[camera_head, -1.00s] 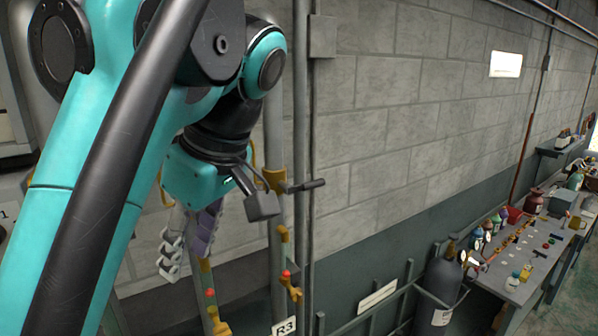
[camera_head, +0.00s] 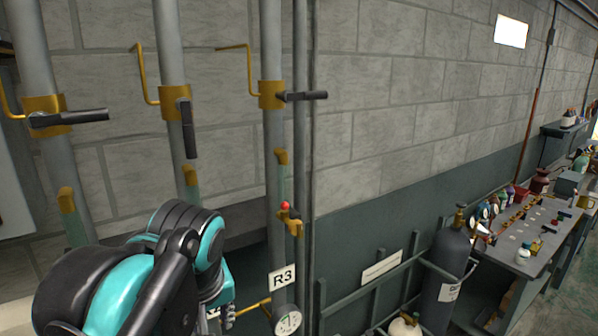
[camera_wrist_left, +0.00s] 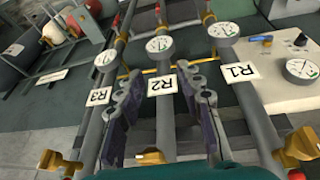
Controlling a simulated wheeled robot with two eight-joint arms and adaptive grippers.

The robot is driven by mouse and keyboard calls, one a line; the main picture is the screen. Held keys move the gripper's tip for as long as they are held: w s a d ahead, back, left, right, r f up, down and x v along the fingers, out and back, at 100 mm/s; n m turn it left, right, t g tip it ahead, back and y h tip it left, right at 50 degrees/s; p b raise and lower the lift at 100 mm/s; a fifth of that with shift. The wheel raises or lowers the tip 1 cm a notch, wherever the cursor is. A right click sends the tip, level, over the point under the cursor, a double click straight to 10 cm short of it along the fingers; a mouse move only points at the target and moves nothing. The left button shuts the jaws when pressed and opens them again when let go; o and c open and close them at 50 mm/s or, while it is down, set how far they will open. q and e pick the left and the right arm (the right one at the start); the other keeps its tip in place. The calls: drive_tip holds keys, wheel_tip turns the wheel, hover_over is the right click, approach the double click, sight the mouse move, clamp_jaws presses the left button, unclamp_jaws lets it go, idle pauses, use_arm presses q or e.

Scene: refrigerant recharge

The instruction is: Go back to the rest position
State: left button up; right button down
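Three grey vertical pipes with yellow valves stand at the left of the head view. The left valve (camera_head: 45,110) and the R3 valve (camera_head: 271,94) have dark handles lying level. The middle valve (camera_head: 174,93) has its handle pointing down. My left arm's folded links fill the bottom left, and its gripper (camera_head: 218,310) shows only in part. In the left wrist view my left gripper (camera_wrist_left: 164,112) has its two fingers apart, with nothing held. The R2 pipe (camera_wrist_left: 165,117) shows between them; I cannot tell the distance. My right gripper is not in view.
Tags R3 (camera_wrist_left: 99,96), R2 (camera_wrist_left: 162,85) and R1 (camera_wrist_left: 240,71) hang near round gauges in the left wrist view. A dark gas cylinder (camera_head: 446,275) and a cluttered workbench (camera_head: 520,262) stand at the right.

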use_arm(q)
drive_tip(key=s+a+f+m+t+b, duration=0.1)
drive_tip(key=f+b, duration=0.7)
drive_tip(key=f, duration=1.3)
drive_tip(key=s+a+f+m+t+h+b, duration=0.1)
drive_tip(key=s+f+m+b, duration=0.3)
drive_tip(key=f, duration=1.6)
drive_tip(key=a+m+t+b, duration=0.1)
drive_tip(key=b, duration=0.3)
drive_tip(key=shift+f+b, duration=0.3)
drive_tip(key=shift+f, duration=0.1)
